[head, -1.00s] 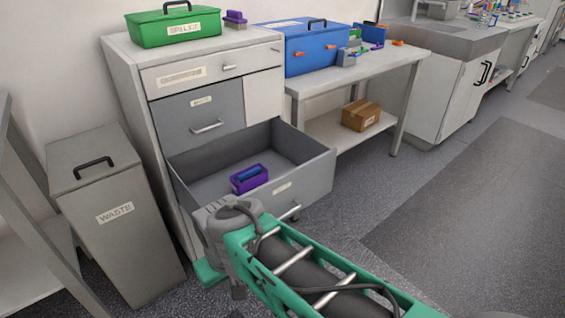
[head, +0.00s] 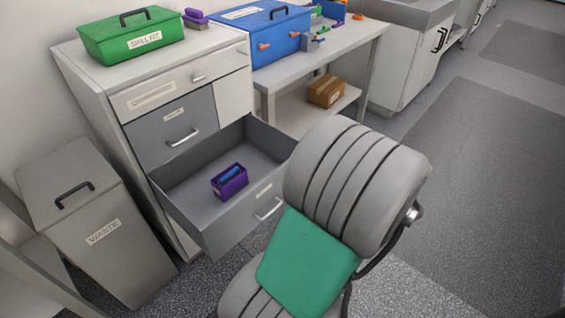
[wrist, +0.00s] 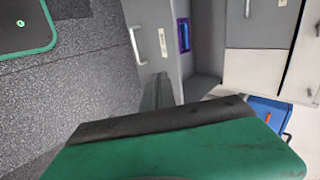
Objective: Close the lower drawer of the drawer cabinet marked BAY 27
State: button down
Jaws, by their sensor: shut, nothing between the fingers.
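The drawer cabinet (head: 88,95) is light grey with dark grey drawers; its label is too blurred to read. Its lower drawer (head: 215,235) is pulled well out, with a bar handle (head: 268,208) and a small label on the front. A purple bin (head: 229,181) with something blue in it sits inside the drawer. In the wrist view the drawer front (wrist: 148,60) and its handle (wrist: 135,45) show beyond my gripper (wrist: 165,122). My gripper is shut and empty, seen as a green finger with a dark edge. My arm hides it in the head view.
A waste bin (head: 130,265) stands left of the cabinet. A green spill kit box (head: 135,38) and a purple brush (head: 195,18) are on top. A bench with a blue toolbox (head: 265,35) stands to the right. The floor (head: 450,150) at right is clear.

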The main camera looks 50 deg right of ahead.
jog(key=s+d, duration=0.1)
jog(key=b, duration=0.2)
send_near(275, 175)
jog(key=shift+m+t, duration=0.3)
jog(key=shift+m, duration=0.1)
jog(key=w+f, duration=0.2)
jog(key=f, duration=0.1)
jog(key=w+f, duration=0.1)
jog(key=f, duration=0.1)
jog(key=shift+a, duration=0.25)
jog(key=shift+w+r, duration=0.1)
jog(key=shift+w, duration=0.35)
jog(key=shift+w+d, duration=0.1)
